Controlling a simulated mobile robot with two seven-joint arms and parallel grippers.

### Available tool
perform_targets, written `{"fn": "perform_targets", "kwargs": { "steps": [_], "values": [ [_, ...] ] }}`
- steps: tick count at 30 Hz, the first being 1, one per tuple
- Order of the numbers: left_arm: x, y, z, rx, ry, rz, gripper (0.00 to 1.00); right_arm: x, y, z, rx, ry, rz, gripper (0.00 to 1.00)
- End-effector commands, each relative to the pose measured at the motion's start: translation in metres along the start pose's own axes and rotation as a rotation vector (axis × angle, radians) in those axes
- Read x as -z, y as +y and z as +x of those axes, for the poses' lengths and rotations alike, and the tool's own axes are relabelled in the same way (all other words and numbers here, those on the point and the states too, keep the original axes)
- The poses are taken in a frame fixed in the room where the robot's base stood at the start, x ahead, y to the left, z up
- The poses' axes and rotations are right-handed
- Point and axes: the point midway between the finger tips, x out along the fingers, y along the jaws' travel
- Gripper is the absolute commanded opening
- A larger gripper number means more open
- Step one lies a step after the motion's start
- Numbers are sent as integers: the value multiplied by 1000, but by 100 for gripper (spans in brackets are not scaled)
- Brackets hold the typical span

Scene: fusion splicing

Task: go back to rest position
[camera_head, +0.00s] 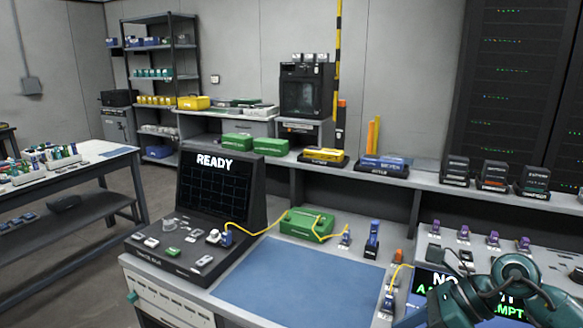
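My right arm comes in at the bottom right, with teal links. Its dark end, where my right gripper (441,304) seems to be, is over the right side of the bench, and its fingers cannot be made out. My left gripper is not in view. The splicer (190,245) stands on the left of the bench, with its screen (215,190) reading READY. A yellow fiber (262,231) runs from a blue clip on the splicer to the green case (303,226), and on to a small blue holder (346,236).
The blue mat (298,284) at the bench's middle is bare. A second blue holder (387,301) with yellow fiber stands by its right edge. A display panel (430,278) at right is partly hidden by my arm. Behind are a shelf (425,178) and dark racks (520,80).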

Motion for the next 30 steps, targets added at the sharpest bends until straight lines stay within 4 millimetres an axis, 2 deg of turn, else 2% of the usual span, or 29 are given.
{"fn": "perform_targets", "kwargs": {
  "steps": [1, 3, 6, 8, 9, 11, 14, 16, 18, 20, 21, 25, 27, 30],
  "values": [
    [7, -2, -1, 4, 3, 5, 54, -13, 21, 17, -89, -108, 67, 50],
    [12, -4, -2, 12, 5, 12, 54, -34, 46, 34, -208, -283, 197, 50],
    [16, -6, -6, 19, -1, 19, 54, -65, 74, 43, -385, -559, 473, 50],
    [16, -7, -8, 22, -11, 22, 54, -79, 80, 41, -488, -729, 694, 50],
    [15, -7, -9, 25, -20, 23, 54, -83, 78, 39, -550, -840, 860, 50],
    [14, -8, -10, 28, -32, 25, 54, -80, 70, 36, -626, -991, 1131, 50],
    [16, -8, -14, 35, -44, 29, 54, -49, 48, 42, -710, -1203, 1630, 50],
    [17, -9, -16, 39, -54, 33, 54, -9, 39, 55, -731, -1315, 2002, 50],
    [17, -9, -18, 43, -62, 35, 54, 36, 41, 74, -721, -1388, 2358, 50],
    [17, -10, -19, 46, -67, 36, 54, 69, 50, 90, -698, -1415, 2604, 50],
    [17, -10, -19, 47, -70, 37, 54, 87, 57, 100, 671, 1404, -2704, 50],
    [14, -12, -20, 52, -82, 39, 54, 127, 82, 122, 519, 1187, -2556, 50],
    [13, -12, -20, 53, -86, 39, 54, 137, 90, 128, 480, 1128, -2512, 50],
    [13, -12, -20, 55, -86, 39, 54, 142, 94, 131, 460, 1099, -2491, 50]
  ]
}}
